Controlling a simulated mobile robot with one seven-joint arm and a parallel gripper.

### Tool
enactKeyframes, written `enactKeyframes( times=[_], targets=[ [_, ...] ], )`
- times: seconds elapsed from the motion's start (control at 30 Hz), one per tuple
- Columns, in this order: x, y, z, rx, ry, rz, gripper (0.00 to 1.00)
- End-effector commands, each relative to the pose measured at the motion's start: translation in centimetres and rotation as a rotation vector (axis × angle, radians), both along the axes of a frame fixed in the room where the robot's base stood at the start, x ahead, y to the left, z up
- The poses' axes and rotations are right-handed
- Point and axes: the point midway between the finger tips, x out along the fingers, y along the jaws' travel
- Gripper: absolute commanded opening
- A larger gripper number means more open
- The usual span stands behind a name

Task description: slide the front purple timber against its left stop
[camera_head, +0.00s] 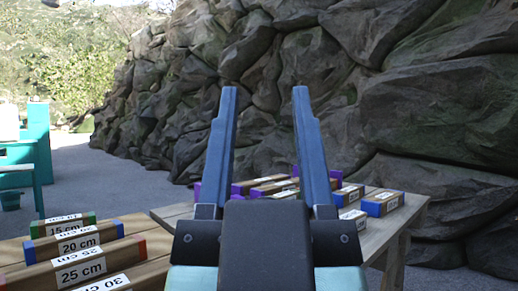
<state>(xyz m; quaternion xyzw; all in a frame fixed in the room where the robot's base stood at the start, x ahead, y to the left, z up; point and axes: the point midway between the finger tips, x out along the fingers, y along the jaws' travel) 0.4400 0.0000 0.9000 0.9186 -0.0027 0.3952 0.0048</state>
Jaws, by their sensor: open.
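Several timbers with purple ends lie on a wooden table beyond my gripper, and its fingers partly hide them. The nearest purple timber in view (275,188) shows between the fingers, with a white label on it. A small purple piece (197,190) shows left of the left finger; I cannot tell whether it is a stop or a timber's end.
The table (412,208) also holds blue-ended labelled blocks (382,203) at its right. At the lower left, labelled timbers (80,268) marked 15 to 30 cm lie on a wooden surface. A teal structure (38,150) stands at far left. A rock wall (440,120) rises behind.

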Motion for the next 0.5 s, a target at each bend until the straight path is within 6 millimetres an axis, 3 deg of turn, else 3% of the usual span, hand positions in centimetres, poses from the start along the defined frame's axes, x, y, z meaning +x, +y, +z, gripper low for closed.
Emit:
enactKeyframes(
  times=[0.03,0.5],
  targets=[
    [0.0,0.0,3.2,0.001,-0.001,0.001,0.50],
    [0.0,0.0,19.1,0.001,-0.001,0.003,0.50]
  ],
)
